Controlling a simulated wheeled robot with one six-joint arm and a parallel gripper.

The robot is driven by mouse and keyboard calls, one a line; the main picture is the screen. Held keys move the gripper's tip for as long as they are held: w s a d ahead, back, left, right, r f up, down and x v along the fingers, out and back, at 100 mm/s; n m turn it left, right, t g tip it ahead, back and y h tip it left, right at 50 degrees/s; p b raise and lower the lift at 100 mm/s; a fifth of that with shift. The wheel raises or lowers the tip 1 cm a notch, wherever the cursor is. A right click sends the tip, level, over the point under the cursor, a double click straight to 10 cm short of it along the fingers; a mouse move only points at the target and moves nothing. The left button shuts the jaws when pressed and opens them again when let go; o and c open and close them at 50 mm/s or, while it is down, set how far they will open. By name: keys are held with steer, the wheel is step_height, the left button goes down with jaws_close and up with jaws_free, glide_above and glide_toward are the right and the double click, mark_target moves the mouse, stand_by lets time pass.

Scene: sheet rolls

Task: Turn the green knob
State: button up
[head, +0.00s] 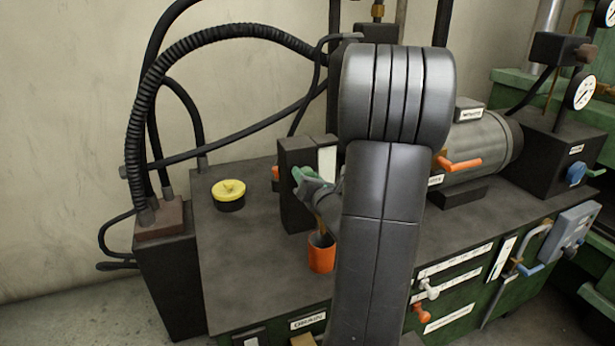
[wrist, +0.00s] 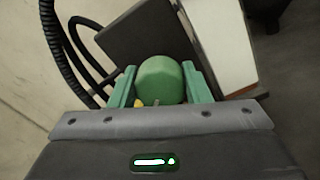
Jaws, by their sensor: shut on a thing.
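The green knob (wrist: 160,80) is round and sits between the two green fingers of my gripper (wrist: 160,88) in the wrist view. The fingers are shut on it, one on each side. In the head view my gripper (head: 306,182) is at the dark block (head: 295,213) on top of the machine, left of my arm. The knob cannot be made out clearly there, as the fingers and wrist cover it. The knob's marking and angle cannot be told.
A yellow-capped round part (head: 229,190) stands on the bench top to the left. An orange cup-like part (head: 321,256) is just below my wrist. Black hoses (head: 140,130) arch at the left. A grey motor (head: 480,145) and an orange lever (head: 460,164) are to the right.

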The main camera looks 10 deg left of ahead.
steer(key=shift+f, duration=0.1)
stand_by(0.3)
steer(key=o, duration=1)
steer(key=v, duration=1.4)
steer(key=shift+w, duration=0.1)
steer(key=x, duration=1.3)
steer(key=shift+w+a, duration=0.3)
